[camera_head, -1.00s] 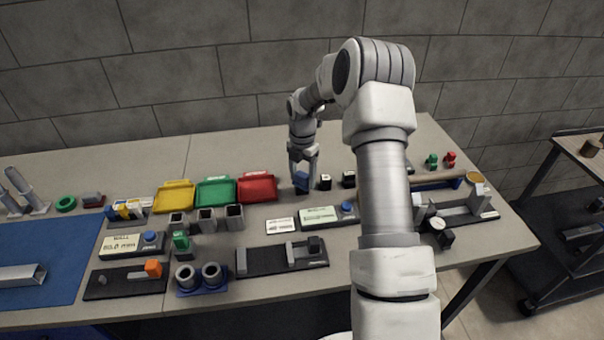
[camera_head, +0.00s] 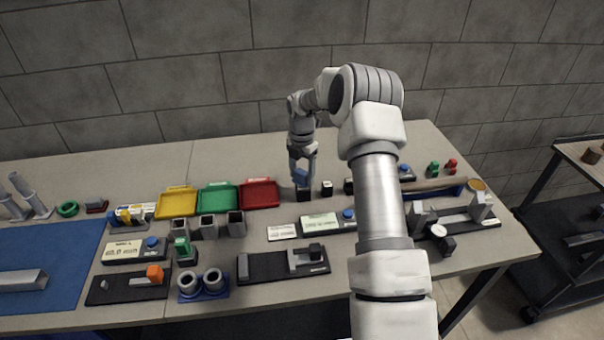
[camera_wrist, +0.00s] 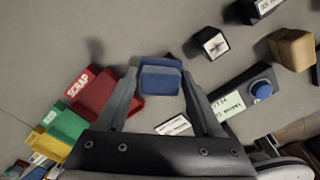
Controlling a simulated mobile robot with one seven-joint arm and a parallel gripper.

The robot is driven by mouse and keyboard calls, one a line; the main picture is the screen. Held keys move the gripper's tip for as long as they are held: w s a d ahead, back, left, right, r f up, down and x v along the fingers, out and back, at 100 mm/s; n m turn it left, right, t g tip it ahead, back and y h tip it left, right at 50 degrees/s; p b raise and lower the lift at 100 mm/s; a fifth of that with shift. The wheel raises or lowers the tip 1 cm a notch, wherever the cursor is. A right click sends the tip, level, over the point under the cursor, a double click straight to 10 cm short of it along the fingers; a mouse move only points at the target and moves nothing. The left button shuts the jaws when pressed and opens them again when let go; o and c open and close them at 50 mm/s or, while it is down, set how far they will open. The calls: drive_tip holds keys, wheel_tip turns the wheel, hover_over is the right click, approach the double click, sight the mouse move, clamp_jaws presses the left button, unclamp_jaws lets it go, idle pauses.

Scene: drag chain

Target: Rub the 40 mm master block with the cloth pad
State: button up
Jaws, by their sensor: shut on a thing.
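My gripper (camera_head: 302,172) is shut on a blue cloth pad (camera_wrist: 160,76) and points down at the back middle of the bench. In the head view the pad sits over the top of a dark block (camera_head: 304,196). I cannot tell whether pad and block touch. In the wrist view the pad hides most of that block. A second dark block with a white top (camera_head: 327,188) stands just to the right, and a third (camera_head: 349,186) stands further right, partly behind my arm. The size marks on the blocks are too small to read.
Red (camera_head: 260,194), green (camera_head: 218,197) and yellow (camera_head: 176,202) trays lie to the left of my gripper. A label plate (camera_head: 283,231) and a display unit with a blue button (camera_head: 325,222) lie in front. The bench behind is clear.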

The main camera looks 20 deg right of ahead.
sight(302, 172)
drive_tip(key=shift+r+p, duration=1.55)
drive_tip(key=shift+r, duration=1.3)
drive_tip(key=shift+r, duration=0.1)
drive_tip(key=shift+r+p, duration=0.95)
drive_tip(key=shift+r, duration=0.55)
drive_tip(key=shift+f, duration=0.1)
